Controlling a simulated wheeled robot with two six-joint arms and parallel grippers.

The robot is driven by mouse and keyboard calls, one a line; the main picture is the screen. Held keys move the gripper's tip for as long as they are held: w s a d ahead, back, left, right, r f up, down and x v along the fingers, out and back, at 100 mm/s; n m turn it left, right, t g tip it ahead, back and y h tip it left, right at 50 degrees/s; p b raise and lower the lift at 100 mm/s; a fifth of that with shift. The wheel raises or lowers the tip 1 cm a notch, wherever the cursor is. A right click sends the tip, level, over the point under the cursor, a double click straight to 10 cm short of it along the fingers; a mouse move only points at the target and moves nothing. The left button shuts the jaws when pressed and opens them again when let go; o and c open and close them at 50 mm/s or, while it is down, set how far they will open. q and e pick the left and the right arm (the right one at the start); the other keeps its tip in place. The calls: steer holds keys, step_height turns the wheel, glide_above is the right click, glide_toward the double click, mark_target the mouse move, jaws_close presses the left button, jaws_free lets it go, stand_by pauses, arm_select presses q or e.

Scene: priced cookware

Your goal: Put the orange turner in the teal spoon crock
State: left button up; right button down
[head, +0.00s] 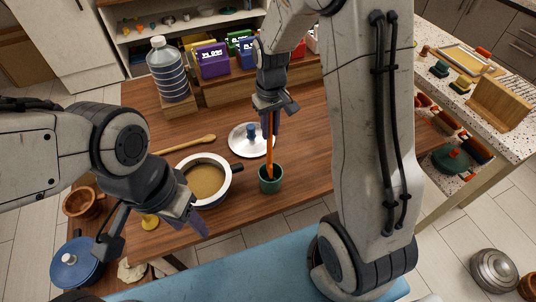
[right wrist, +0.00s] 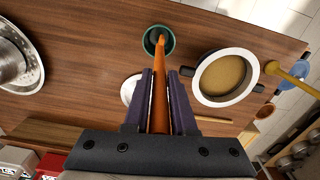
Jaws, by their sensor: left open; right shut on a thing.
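The orange turner (head: 270,148) hangs roughly upright from my right gripper (head: 270,118), which is shut on its upper part. Its lower end is at the mouth of the teal spoon crock (head: 270,184) on the wooden table. In the right wrist view the turner (right wrist: 159,85) runs between the purple fingers (right wrist: 159,98), and its far end overlaps the crock's opening (right wrist: 169,45). I cannot tell how deep it reaches inside. My left gripper (head: 192,222) is open and empty near the table's front edge, in front of the pot.
A white pot (head: 226,178) with brown contents stands left of the crock. A pot lid (head: 233,140) lies behind it, and a wooden spoon (head: 190,145) lies to the left. A water jug (head: 168,75) and priced boxes (head: 212,62) stand at the back. The table right of the crock is clear.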

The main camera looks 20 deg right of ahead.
step_height(320, 180, down, 2)
steer(key=p, duration=0.1)
glide_above(271, 162)
steer(key=f, duration=0.4)
steer(key=shift+w+d+f, duration=0.1)
steer(key=shift+w+f, duration=0.1)
steer(key=shift+w, duration=0.1)
steer(key=shift+f, duration=0.2)
steer(key=c, duration=0.7)
jaws_free()
steer(key=shift+c, duration=0.2)
